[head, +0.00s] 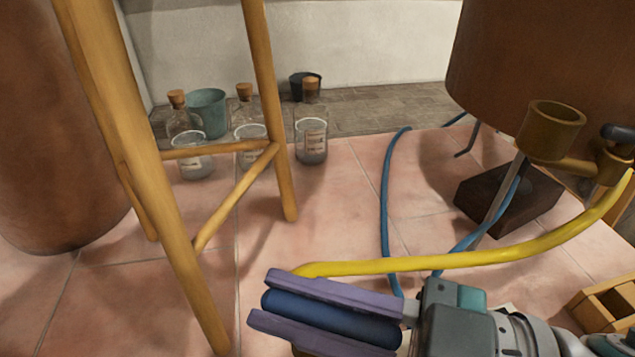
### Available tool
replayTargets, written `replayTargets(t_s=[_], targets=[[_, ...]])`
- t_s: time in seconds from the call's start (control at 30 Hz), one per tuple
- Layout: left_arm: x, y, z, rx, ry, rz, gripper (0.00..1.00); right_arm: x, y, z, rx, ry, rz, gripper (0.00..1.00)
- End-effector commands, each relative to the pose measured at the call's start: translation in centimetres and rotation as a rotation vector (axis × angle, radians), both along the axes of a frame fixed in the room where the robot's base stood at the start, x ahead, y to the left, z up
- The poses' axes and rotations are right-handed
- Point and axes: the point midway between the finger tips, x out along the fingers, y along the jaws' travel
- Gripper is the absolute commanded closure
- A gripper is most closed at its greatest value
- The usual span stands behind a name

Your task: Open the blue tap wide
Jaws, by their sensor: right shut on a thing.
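My right gripper (266,299) comes in from the lower right, with two purple fingers lying nearly level and pointing left. It is shut on a dark blue rounded bar (330,318), which looks like the handle of the blue tap. The bar lies lengthwise between the fingers. The tap's body is hidden below the gripper and the frame's lower edge, so I cannot tell how far the tap is turned. My left gripper is not in view.
A yellow hose (450,261) runs just behind the gripper to a brass fitting (550,130) at right. A blue hose (385,200) lies on the tiles. A wooden stand (150,190) is at left. Several corked glass bottles (311,140) stand behind. A wooden box (605,305) is at right.

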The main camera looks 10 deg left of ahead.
Motion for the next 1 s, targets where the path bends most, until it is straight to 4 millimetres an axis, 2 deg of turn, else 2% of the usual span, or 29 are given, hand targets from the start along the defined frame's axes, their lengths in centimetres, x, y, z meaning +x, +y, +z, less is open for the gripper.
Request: replayTargets(t_s=[0.03, 0.1, 0.4, 0.7, 1.0], targets=[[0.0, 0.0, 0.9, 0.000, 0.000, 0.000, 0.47, -0.1, 0.0, 0.4, 0.001, 0.007, -0.037, 1.00], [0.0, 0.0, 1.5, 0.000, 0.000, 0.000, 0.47, -0.1, 0.0, 0.4, 0.001, 0.008, -0.094, 1.00], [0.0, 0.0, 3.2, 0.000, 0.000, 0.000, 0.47, 0.2, 0.0, 0.2, 0.003, 0.011, -0.378, 1.00], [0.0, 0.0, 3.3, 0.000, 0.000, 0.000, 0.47, 0.4, -0.2, -0.1, 0.003, 0.012, -0.646, 1.00], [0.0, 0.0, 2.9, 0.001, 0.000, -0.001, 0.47, 0.6, -0.4, -0.2, 0.001, 0.007, -0.831, 1.00]])
